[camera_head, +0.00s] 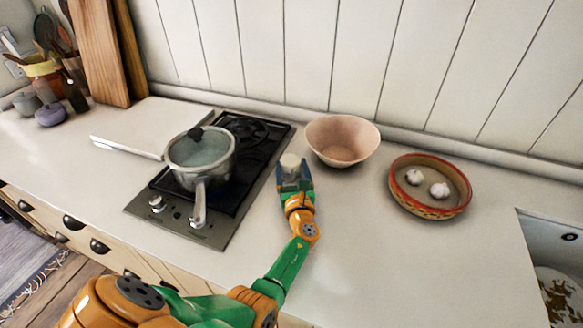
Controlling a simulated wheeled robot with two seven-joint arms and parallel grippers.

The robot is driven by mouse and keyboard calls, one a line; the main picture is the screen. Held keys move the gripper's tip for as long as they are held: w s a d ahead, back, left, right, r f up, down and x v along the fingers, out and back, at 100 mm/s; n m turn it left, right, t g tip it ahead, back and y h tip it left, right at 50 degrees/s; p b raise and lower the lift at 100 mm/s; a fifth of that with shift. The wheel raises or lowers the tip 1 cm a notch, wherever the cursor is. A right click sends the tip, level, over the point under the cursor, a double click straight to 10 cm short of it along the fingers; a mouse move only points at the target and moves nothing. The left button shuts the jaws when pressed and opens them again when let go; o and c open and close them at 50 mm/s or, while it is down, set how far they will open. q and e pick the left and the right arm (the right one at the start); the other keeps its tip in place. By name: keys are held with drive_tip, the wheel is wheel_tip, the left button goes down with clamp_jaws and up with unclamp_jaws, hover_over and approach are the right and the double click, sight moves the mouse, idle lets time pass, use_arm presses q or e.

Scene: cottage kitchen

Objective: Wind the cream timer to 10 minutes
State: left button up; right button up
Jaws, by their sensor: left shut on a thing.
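The cream timer (290,160) is a small, round, pale thing on the white counter, between the stove and the pink bowl. My left gripper (291,173) reaches it from the front and is shut on it. The gripper hides the timer's lower part, and any markings on it are too small to read. My right gripper is not in view.
Left of the gripper, a black gas hob (240,155) bears a lidded pot (202,165) with its handle toward the front. A pink bowl (342,139) stands close on the right. Farther right are a terracotta dish (430,208) with garlic and a sink (556,245). The front right counter is clear.

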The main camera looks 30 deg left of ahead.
use_arm(q)
drive_tip(key=shift+s+m+t+h+p, duration=0.1)
drive_tip(key=shift+m+t+h+p, duration=0.2)
drive_tip(key=shift+m+t+h, duration=0.15)
drive_tip(key=shift+s+a+m+t+h, duration=0.1)
drive_tip(key=shift+a+m+t+h, duration=0.1)
drive_tip(key=shift+m+t+h, duration=0.4)
drive_tip(key=m+h, duration=0.1)
drive_tip(key=t+h, duration=0.1)
drive_tip(key=shift+a+f+m+h, duration=0.1)
drive_tip(key=shift+f+m+h, duration=0.1)
drive_tip(key=shift+m+h, duration=0.15)
drive_tip(key=m+h+b, duration=0.1)
drive_tip(key=h+b, duration=0.1)
drive_tip(key=m+t+h+b, duration=0.1)
drive_tip(key=shift+s+a+f+h+b, duration=0.1)
drive_tip(key=shift+a+f+h+b, duration=0.1)
drive_tip(key=shift+h+b, duration=0.2)
drive_tip(key=shift+r+m+h+b, duration=0.3)
drive_tip(key=shift+m+h+b, duration=0.6)
drive_tip(key=shift+h, duration=0.2)
